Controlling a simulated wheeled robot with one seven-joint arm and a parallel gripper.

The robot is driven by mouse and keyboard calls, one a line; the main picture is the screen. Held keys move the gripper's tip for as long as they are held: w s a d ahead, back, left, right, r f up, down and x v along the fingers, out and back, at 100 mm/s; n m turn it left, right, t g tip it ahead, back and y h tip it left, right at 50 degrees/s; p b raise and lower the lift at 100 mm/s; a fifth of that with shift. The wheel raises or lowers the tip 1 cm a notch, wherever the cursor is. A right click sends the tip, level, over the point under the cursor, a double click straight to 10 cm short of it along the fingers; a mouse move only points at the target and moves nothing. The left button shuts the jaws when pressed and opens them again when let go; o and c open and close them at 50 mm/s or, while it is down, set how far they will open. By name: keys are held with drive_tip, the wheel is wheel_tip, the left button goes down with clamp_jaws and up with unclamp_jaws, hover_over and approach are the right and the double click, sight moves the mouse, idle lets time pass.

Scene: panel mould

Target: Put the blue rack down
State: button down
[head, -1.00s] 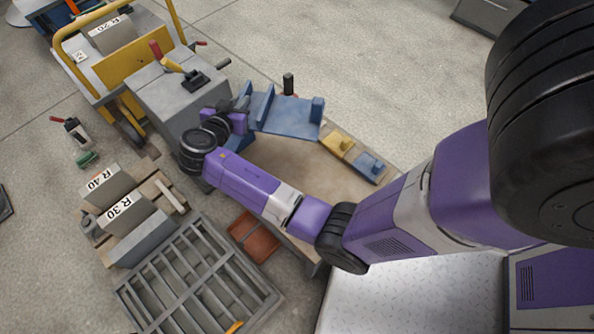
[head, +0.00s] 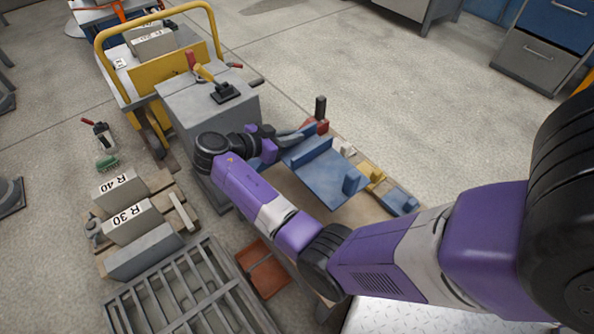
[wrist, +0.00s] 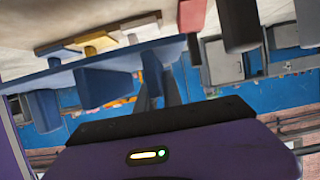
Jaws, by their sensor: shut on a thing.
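The blue rack (head: 328,172) is a flat blue plate with upright walls, seen in the head view above the brown workbench top (head: 285,190). My gripper (head: 287,139) is at the rack's far left end and shut on it. In the wrist view the rack (wrist: 105,82) lies across the left and middle, with my gripper's fingers (wrist: 158,80) closed at its edge. The rack is tilted in the head view. Whether its underside touches the bench is hidden.
Yellow (head: 371,174) and blue (head: 398,201) blocks sit along the bench's right edge. A grey box with a yellow-handled lever (head: 215,90) stands left of my gripper. A reddish tray (head: 262,268), a metal grate (head: 190,290) and blocks marked R 30 (head: 133,222) are front left.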

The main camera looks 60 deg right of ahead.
wheel_tip(320, 180, down, 12)
drive_tip(key=b, duration=0.4)
drive_tip(key=shift+f+b, duration=0.15)
drive_tip(key=shift+b, duration=0.15)
drive_tip(key=shift+f, duration=0.1)
drive_tip(key=shift+f, duration=0.1)
drive_tip(key=c, duration=1.5)
unclamp_jaws()
drive_tip(key=shift+r, duration=0.2)
drive_tip(key=p+v, duration=0.2)
drive_tip(key=v, duration=1)
